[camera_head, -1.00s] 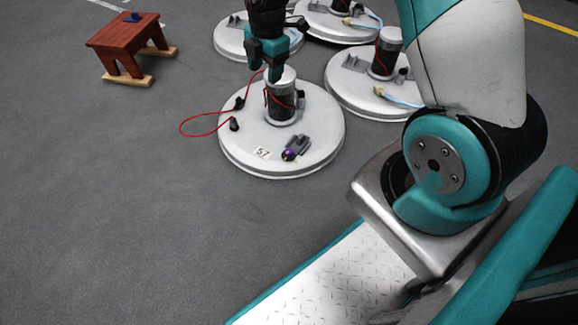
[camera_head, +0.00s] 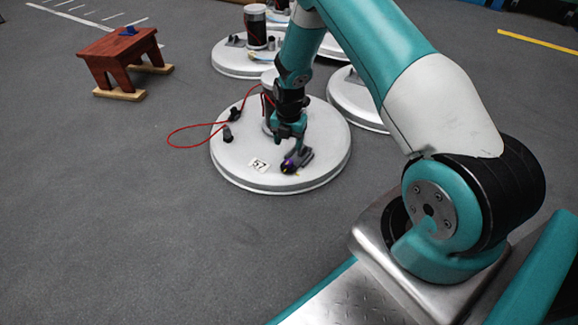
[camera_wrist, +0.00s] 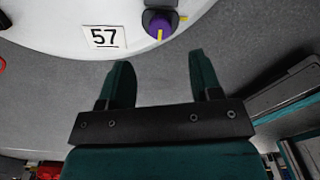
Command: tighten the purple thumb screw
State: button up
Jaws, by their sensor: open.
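The purple thumb screw (camera_head: 287,167) is on the end of a dark grey fitting (camera_head: 304,158) on top of the round white tank lid (camera_head: 235,172) marked 57. In the wrist view the thumb screw (camera_wrist: 160,26) has a yellow mark and sits at the top, just beyond the fingers and between their lines. My gripper (camera_head: 290,146) hangs over the lid close to the fitting. In the wrist view my gripper (camera_wrist: 163,72) is open, with nothing between its two teal fingers. Whether it touches the fitting in the head view I cannot tell.
A label reading 57 (camera_head: 258,165) lies beside the thumb screw. A red cable (camera_head: 190,143) loops over the lid's left edge near black plugs (camera_head: 228,133). Other white lids (camera_head: 232,60) stand behind. A red wooden stool (camera_head: 122,62) stands at the back left. The floor in front is clear.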

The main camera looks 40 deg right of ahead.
aim_at(289, 161)
notch_tip(289, 161, down, 8)
jog(key=b, duration=0.4)
jog(key=shift+f, duration=0.2)
jog(key=shift+c, duration=0.2)
jog(key=shift+r, duration=0.1)
jog(key=c, duration=0.9)
